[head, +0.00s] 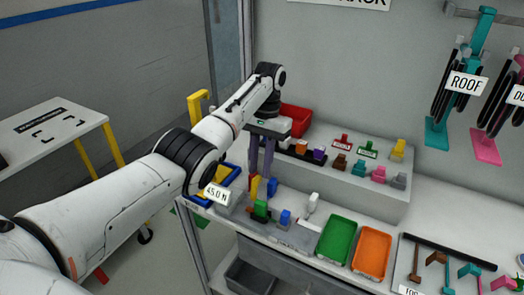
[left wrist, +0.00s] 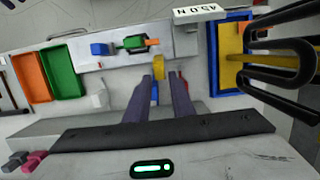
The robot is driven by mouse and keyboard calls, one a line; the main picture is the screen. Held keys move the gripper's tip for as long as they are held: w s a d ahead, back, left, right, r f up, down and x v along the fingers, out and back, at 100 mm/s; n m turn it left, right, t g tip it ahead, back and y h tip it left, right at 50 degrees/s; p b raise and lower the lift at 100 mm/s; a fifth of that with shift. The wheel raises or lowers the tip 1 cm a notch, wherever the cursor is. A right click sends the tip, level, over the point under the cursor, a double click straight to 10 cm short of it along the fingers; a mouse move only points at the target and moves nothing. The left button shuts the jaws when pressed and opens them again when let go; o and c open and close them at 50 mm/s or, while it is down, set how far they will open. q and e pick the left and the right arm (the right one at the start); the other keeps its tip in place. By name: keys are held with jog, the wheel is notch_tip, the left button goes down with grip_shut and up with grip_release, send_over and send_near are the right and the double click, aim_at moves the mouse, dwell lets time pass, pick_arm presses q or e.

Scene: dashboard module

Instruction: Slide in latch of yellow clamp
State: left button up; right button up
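A small yellow piece (head: 254,186), which looks like the yellow clamp, stands on the workbench just below my left gripper (head: 260,174). In the left wrist view the yellow piece (left wrist: 158,66) shows between the tips of the two dark fingers (left wrist: 161,78), with a gap between those fingers. A blue part (left wrist: 155,94) shows between the fingers, and a red part shows beside them. I cannot tell whether the fingers touch the yellow piece. Its latch is too small to make out. My right gripper is in neither view.
A grey block marked 45.0 N (head: 216,194) and a blue-edged tray (head: 196,199) stand close by on the left. Several coloured parts and a red bin (head: 296,119) stand on the raised shelf.

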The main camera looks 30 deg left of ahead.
pick_arm(q)
notch_tip(320, 180, up, 8)
jog(key=w, duration=0.1)
jog(key=shift+w+r, duration=0.15)
jog(key=shift+w, duration=0.15)
dwell(0.6)
